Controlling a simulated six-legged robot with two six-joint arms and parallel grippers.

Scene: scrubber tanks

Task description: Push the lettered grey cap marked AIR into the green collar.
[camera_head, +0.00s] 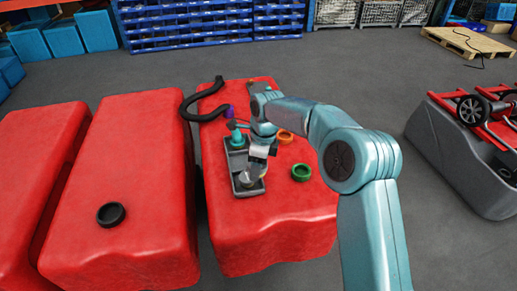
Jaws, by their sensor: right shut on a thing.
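My right arm reaches in from the right over the right-hand red tank. The green collar (301,172) is a ring on the red tank top, right of the tray and apart from the gripper. My left gripper is not in view.
The grey tray (239,160) lies on the red tank (270,225), with a teal part (237,139) at its far end. An orange ring (286,136), a purple piece (229,111) and a black hose (187,105) are nearby. A black ring (111,214) sits on the middle tank.

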